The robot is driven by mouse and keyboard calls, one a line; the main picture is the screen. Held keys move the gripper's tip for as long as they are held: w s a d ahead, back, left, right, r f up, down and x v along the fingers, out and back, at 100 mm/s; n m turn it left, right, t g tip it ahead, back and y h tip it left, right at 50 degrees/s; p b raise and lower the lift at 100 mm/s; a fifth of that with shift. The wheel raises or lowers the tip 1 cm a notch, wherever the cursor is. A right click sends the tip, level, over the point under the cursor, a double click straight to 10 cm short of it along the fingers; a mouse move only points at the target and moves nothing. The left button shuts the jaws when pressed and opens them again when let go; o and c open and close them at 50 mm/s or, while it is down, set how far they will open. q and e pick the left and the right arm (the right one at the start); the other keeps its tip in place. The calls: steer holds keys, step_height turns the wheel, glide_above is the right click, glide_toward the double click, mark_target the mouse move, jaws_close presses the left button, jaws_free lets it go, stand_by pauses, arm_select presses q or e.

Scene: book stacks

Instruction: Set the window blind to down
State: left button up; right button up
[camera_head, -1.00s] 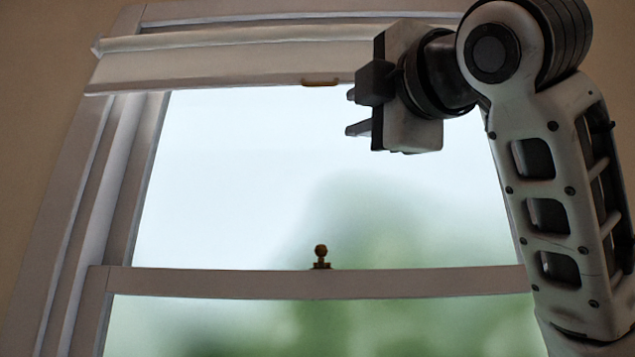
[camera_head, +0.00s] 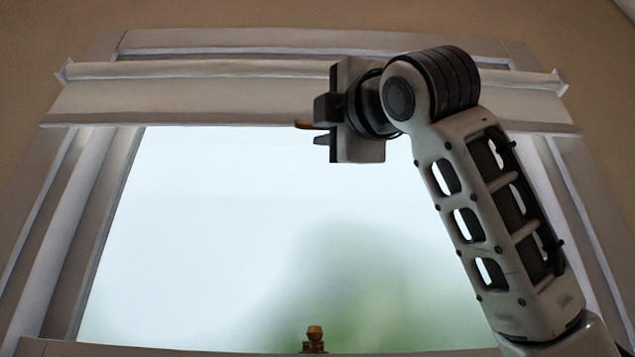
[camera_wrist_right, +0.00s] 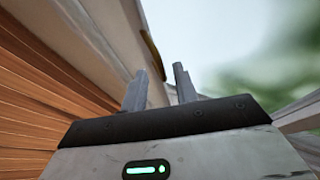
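The window blind (camera_head: 200,100) is a pale band gathered at the top of the window, with bright glass uncovered below it. A small brass handle (camera_head: 304,125) sits at the blind's lower edge; its right part is hidden by my right gripper in the head view. The handle also shows in the right wrist view (camera_wrist_right: 152,52), just past the fingertips and roughly between them. My right gripper (camera_head: 319,124) is open and empty, its two fingers apart at the handle's height. I cannot tell whether they touch it. My left gripper is not in view.
The window frame (camera_head: 60,235) borders the glass on both sides. A brass knob (camera_head: 314,338) stands on the lower sash rail. A brown ribbed surface (camera_wrist_right: 45,110) fills the left of the right wrist view.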

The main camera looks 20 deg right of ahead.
steer(key=p+x, duration=0.1)
steer(key=x, duration=0.2)
steer(key=shift+w, duration=0.15)
